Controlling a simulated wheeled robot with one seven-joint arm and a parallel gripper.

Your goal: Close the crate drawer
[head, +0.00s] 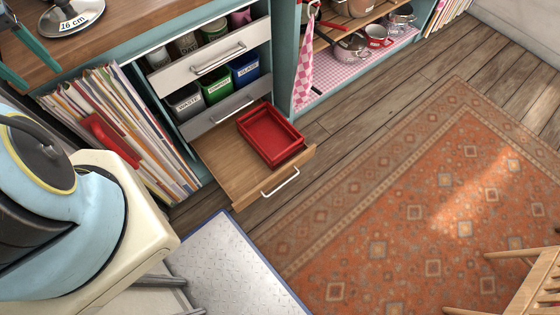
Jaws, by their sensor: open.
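The crate drawer (222,172) is the lowest of three in a teal cabinet, in the head view left of centre. It is wooden and pulled far out over the floor, with a pale bar handle (280,182) on its front. A red crate (270,137) lies in it, towards the right side; it looks empty. No gripper of mine shows in this view.
Above it, a white drawer (185,73) with canisters and a grey drawer (205,124) with labelled bins also stand partly out. A pale mat (235,270) and patterned rug (430,200) lie in front.

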